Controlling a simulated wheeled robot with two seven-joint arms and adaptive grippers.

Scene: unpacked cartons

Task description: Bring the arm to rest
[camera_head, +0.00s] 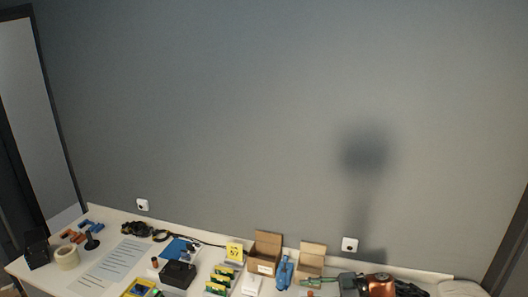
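Neither of my grippers shows in the head view, and I cannot make out either arm. A white table (215,241) runs along the bottom of the view with many items on it. Two open brown cardboard cartons, a left one (266,251) and a right one (311,261), stand towards its back edge. A blue object (284,273) stands between them.
A tape roll (66,257), a printed sheet (111,265) and a black box (178,274) are on the left half. A red-brown and dark object (380,284) is at the lower right.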

